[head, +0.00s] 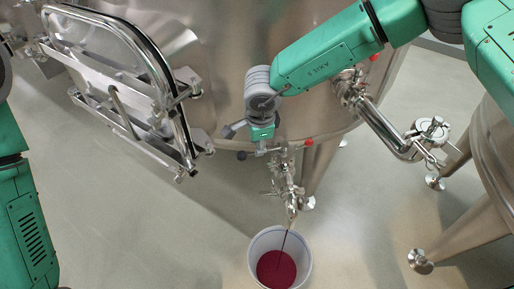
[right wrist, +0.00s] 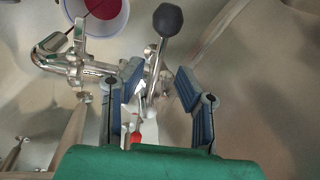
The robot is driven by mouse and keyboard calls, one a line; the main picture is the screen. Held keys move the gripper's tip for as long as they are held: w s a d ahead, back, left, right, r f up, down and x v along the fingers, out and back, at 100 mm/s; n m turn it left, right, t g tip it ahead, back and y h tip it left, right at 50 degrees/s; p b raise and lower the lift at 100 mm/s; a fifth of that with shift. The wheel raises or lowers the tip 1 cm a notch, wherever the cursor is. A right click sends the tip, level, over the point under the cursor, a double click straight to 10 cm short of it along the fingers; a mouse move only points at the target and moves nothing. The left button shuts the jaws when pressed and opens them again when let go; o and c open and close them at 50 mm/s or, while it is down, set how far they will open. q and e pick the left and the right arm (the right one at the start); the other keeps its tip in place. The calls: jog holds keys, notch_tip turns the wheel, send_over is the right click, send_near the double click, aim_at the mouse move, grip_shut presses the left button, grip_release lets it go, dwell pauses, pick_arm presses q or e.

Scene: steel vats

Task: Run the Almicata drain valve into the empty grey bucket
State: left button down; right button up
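The drain valve (head: 290,190) hangs on the front of the large steel vat (head: 225,80). A thin dark red stream runs from its outlet into the pale grey bucket (head: 258,243), where red liquid (head: 277,269) covers the bottom. The bucket also shows at the top of the right wrist view (right wrist: 122,22). A lever with a black knob (right wrist: 168,20) lies between the fingers of my right gripper (right wrist: 162,88). The fingers stand apart, with a visible gap to the lever on the right side. My left gripper is out of view.
An open steel hatch door (head: 125,90) sticks out at left. A pipe with a fitting (head: 390,135) leaves the vat at right. A red knob (head: 308,142) sits by the valve. Another vat's legs (head: 460,235) stand at right. Floor left of the bucket is clear.

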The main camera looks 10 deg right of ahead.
notch_tip(320, 180, up, 9)
jog(key=s, duration=0.1)
jog(key=shift+s+d+f, duration=0.2)
jog(key=shift+s+d, duration=0.05)
jog(key=shift+s, duration=0.05)
